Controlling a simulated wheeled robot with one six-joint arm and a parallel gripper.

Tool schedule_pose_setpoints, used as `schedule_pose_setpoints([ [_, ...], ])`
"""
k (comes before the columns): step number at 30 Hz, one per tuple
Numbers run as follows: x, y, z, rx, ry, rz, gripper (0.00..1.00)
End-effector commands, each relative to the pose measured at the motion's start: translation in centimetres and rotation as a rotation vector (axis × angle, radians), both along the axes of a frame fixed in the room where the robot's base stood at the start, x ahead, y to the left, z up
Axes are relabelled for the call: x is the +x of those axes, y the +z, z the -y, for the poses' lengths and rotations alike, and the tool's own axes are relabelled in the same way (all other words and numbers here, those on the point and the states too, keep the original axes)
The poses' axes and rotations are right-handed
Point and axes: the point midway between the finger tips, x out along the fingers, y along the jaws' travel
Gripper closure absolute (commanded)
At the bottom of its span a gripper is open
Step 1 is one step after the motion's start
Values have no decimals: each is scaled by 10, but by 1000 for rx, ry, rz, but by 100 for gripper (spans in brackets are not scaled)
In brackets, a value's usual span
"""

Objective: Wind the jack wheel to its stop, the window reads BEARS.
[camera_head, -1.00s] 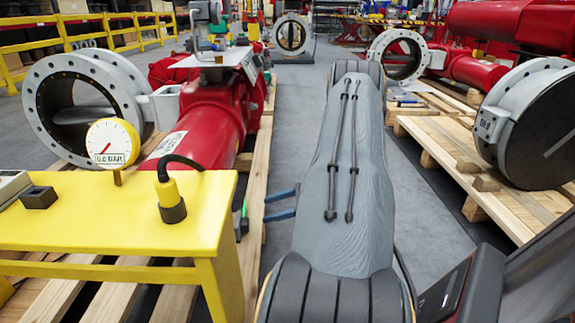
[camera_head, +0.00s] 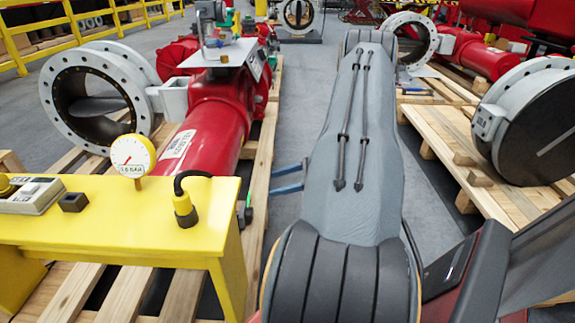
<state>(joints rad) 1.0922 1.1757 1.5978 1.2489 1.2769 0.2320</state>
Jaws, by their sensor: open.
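I cannot make out a jack wheel or a window reading BEARS. The red actuator cylinder (camera_head: 216,122) lies on a wooden pallet at left, joined to a grey flanged valve (camera_head: 142,98). A small dark part with a bit of green (camera_head: 244,213) sits low at the pallet's right side, too small to identify. My gripper (camera_head: 271,183) shows as two blue-grey fingers sticking out left from behind my arm. They are apart and empty, over the aisle just right of the pallet in the picture. The rest of the gripper is hidden by my arm.
A yellow bench (camera_head: 110,215) at front left carries a round gauge (camera_head: 132,156), a control box (camera_head: 30,195) and a cabled yellow plug (camera_head: 184,207). Another pallet (camera_head: 450,140) with a valve (camera_head: 530,118) stands at right. Grey floor (camera_head: 300,80) between is clear.

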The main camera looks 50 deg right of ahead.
Motion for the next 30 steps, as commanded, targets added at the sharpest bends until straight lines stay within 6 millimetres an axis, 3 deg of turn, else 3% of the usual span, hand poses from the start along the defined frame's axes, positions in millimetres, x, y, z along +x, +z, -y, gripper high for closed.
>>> schedule_pose_setpoints([
  [3, -5, 18, 0, 0, 0, 0, 39],
  [15, -16, 57, 0, 0, 1, 0, 39],
  [30, -18, 64, 0, -1, 1, -1, 39],
])
